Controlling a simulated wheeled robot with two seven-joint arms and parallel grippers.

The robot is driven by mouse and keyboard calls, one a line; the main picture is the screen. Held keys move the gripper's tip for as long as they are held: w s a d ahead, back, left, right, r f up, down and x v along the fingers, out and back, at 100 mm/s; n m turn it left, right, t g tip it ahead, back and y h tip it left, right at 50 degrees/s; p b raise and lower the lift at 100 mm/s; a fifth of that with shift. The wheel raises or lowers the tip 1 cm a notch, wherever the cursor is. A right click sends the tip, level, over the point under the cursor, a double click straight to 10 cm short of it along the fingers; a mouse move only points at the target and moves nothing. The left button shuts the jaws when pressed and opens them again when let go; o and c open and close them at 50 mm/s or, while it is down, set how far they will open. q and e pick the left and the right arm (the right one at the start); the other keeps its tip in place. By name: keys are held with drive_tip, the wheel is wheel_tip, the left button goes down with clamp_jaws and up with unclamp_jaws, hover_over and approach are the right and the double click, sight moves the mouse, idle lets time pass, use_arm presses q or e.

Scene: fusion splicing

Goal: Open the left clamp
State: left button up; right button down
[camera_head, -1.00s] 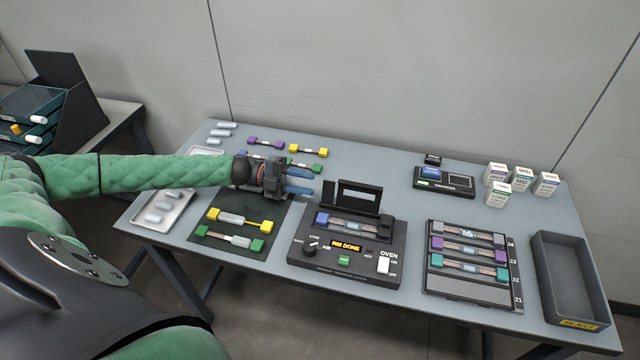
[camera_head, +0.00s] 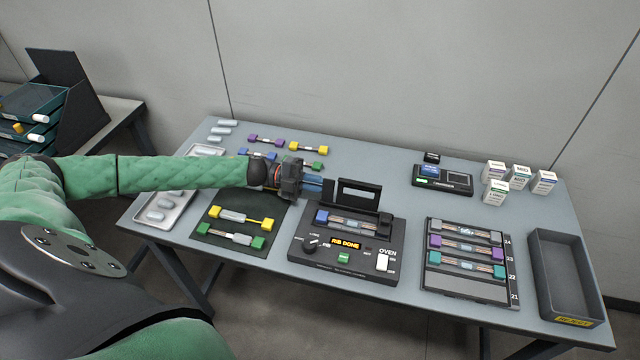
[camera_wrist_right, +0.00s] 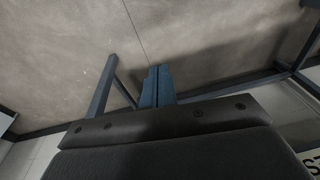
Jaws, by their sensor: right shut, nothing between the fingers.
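The oven unit (camera_head: 346,274) stands at the front middle of the table in the head view. Its dark lid (camera_head: 358,195) is raised, and its display (camera_head: 347,244) reads done. A blue block (camera_head: 321,217) sits at the left end of the oven's slot, and a dark block (camera_head: 384,228) at the right end. Which part is the left clamp's lever I cannot tell. My left gripper (camera_head: 319,187) is above and just left of the blue block, its blue fingers pointing right; their gap is unclear. My right gripper (camera_wrist_right: 157,75) is shut and empty in the right wrist view, over the floor.
A dark mat (camera_head: 205,244) with yellow-ended and green-ended pieces lies left of the oven. A rack (camera_head: 470,289) with several holders stands right of it, then a reject bin (camera_head: 567,277). A small device (camera_head: 442,180) and several white boxes (camera_head: 496,191) stand behind.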

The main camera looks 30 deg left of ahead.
use_arm(q)
clamp_jaws()
use_arm(e)
drive_tip(key=shift+f, duration=0.1)
use_arm(q)
drive_tip(key=shift+s+f+m+b, duration=0.1)
drive_tip(key=shift+s+m+b, duration=0.15)
drive_tip(key=shift+m+b, duration=0.85)
drive_tip(key=shift+s+r+b, duration=0.1)
drive_tip(key=shift+r+b, duration=0.25)
use_arm(e)
wheel_tip(320, 180, up, 7)
drive_tip(key=s, duration=0.1)
drive_tip(key=shift+s+a, duration=0.2)
drive_tip(key=shift+a, duration=0.15)
use_arm(q)
drive_tip(key=o, duration=0.7)
unclamp_jaws()
